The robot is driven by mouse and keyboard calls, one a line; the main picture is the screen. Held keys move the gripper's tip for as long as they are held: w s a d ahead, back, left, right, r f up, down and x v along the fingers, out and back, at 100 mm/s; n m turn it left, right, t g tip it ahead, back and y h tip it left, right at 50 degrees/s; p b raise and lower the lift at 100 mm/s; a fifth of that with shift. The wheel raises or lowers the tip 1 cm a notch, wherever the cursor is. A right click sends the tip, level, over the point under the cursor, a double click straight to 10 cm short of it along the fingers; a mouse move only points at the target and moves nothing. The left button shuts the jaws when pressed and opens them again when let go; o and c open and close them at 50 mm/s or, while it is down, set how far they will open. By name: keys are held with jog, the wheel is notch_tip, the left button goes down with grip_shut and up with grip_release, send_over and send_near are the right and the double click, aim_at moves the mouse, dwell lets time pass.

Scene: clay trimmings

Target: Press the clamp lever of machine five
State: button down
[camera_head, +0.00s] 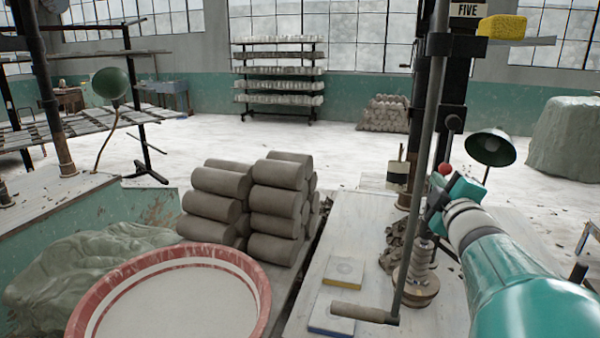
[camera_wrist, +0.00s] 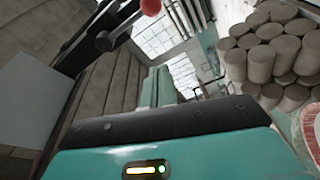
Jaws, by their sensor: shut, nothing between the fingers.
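Machine five is the dark upright press at the right of the head view, with a FIVE sign (camera_head: 468,10) at its top. A lever with a red ball knob (camera_head: 444,169) sticks out low on its column. Which of the two is the clamp lever I cannot tell. In the wrist view the red knob (camera_wrist: 150,6) is at the top edge. My gripper (camera_head: 434,206) is shut and empty, just below the red knob in the picture; whether they touch is unclear. My teal arm reaches in from the lower right.
A long crank rod with a wooden handle (camera_head: 357,312) stands in front of the machine. Stacked clay rolls (camera_head: 270,195) and a red-rimmed basin (camera_head: 255,270) lie left. A lamp (camera_head: 491,148) stands close right of my gripper.

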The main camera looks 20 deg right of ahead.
aim_at(441, 171)
jog(key=w+d, duration=0.6)
jog(key=shift+w+d+f, duration=0.2)
jog(key=shift+w+f, duration=0.15)
jog(key=shift+w, duration=0.05)
jog(key=shift+s, duration=0.1)
